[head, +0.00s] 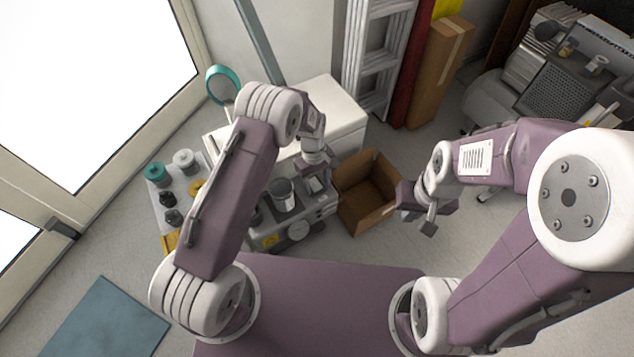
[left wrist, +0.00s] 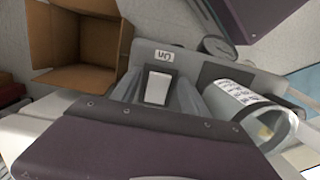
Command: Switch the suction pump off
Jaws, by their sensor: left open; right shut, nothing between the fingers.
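The suction pump (head: 322,207) is a grey unit on the floor with a clear-walled canister (head: 283,194) and a round gauge (head: 298,230). In the left wrist view its white rocker switch (left wrist: 157,88) sits in a dark frame, beside a label reading "On" (left wrist: 163,55). My left gripper (head: 316,170) is above the pump, pointing down at the switch area. Its grey fingers show on both sides of the rocker in the left wrist view, open and apart. Whether they touch the panel I cannot tell. My right gripper (head: 425,213) is shut and empty, right of the cardboard box.
An open cardboard box (head: 368,205) stands directly right of the pump. A white cabinet (head: 335,105) is behind it. A ladder (head: 372,60) leans at the back. A blue mat (head: 108,320) lies front left.

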